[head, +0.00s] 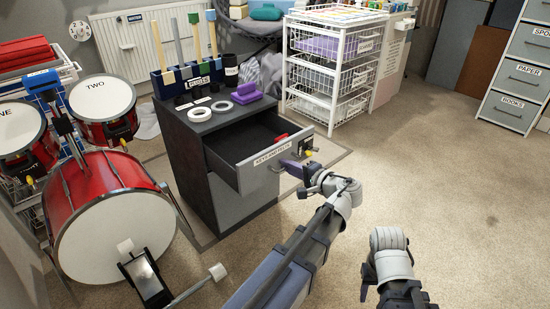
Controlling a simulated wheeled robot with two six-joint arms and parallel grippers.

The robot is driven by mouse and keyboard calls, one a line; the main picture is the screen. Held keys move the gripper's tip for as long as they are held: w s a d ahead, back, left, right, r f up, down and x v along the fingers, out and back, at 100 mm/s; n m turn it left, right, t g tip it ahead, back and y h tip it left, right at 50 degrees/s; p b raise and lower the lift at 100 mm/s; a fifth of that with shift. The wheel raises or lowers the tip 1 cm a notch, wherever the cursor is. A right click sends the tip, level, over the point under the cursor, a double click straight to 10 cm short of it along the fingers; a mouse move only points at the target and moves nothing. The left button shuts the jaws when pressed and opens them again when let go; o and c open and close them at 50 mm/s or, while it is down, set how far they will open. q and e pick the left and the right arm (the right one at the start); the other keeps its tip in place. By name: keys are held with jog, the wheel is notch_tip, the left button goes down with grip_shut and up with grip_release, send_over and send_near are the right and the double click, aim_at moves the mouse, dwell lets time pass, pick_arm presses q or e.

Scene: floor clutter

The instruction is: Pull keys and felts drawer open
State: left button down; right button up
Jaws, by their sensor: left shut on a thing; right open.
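The drawer labelled "KEYS AND FELTS" (268,158) is the top drawer of a dark grey cabinet (186,158). It stands well out from the cabinet, and its dark inside shows, with a small red item (281,137) near its front right. My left gripper (300,171) is at the right part of the drawer front, shut on the drawer handle; the grip itself is partly hidden by the gripper. My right gripper (389,241) is open and empty, low in the view and apart from the cabinet; its fingertips are hard to make out.
Tape rolls and a purple item (245,93) lie on the cabinet top. A red drum set (105,195) stands close on the left. A white wire-basket rack (332,72) stands behind. Labelled grey drawers (518,85) stand far right. The carpet at right is clear.

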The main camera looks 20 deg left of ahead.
pick_arm(q)
jog(key=shift+f+v, duration=0.2)
jog(key=shift+v, duration=0.65)
jog(key=shift+f+v, duration=0.15)
jog(key=shift+v, duration=0.7)
jog(key=shift+d, duration=0.1)
jog(key=c, duration=0.9)
grip_release()
